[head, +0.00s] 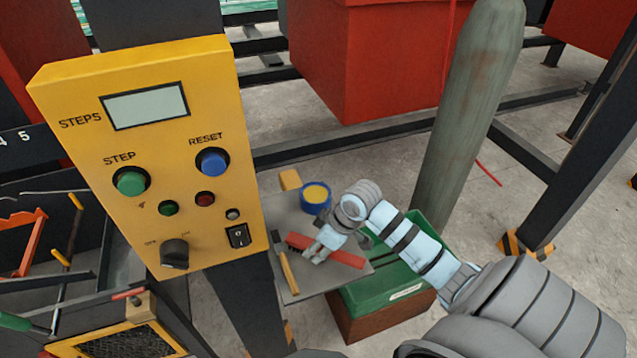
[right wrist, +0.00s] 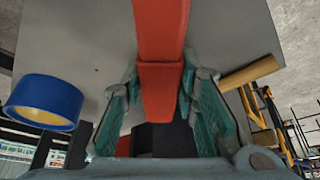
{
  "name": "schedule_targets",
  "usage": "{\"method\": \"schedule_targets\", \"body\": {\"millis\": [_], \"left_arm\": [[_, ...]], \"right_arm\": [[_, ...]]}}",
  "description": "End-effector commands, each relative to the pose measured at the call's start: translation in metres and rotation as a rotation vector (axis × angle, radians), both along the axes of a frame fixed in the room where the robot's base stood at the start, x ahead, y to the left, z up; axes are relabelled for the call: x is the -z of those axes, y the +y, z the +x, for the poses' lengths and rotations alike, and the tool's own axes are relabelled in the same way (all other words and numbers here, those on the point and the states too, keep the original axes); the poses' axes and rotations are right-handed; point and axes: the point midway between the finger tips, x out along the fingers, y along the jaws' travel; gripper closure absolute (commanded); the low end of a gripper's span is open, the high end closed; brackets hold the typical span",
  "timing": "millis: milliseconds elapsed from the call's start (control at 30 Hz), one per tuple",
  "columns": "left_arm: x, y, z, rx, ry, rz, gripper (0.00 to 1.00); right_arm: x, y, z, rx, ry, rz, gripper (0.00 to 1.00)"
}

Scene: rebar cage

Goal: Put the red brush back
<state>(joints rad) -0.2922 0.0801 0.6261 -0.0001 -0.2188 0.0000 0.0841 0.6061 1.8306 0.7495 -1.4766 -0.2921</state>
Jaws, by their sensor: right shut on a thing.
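The red brush (head: 348,258) is at the small grey shelf (head: 285,215) beside the yellow control panel. My right gripper (head: 318,252) is shut on it, with part of the red body showing on each side of the fingers. In the right wrist view the red brush (right wrist: 160,88) runs between the two fingers (right wrist: 160,105), across the grey shelf surface (right wrist: 225,40). I cannot tell whether the brush touches the shelf. My left gripper is not in view.
A blue and yellow roll (head: 316,196) and a wooden-handled tool (head: 288,272) are on the shelf near the brush. The yellow control panel (head: 150,150) stands left of it. A green box (head: 395,285) is below right, and a grey-green post (head: 465,120) rises behind my arm.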

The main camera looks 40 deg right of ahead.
Motion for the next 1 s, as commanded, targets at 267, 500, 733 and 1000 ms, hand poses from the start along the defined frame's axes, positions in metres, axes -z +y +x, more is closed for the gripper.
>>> {"method": "schedule_targets", "body": {"millis": [267, 500, 733, 1000], "left_arm": [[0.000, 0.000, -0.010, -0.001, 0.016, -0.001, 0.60], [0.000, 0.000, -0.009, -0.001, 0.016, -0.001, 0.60], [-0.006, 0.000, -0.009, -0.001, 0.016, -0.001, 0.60], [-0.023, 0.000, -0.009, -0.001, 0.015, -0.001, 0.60]], "right_arm": [[0.001, 0.000, -0.003, 0.001, 0.011, 0.000, 0.53], [0.001, 0.000, -0.002, 0.002, 0.009, 0.000, 0.53], [-0.018, -0.004, -0.008, 0.000, 0.006, -0.003, 0.53], [-0.081, -0.017, -0.031, -0.001, 0.009, -0.007, 0.53]]}}
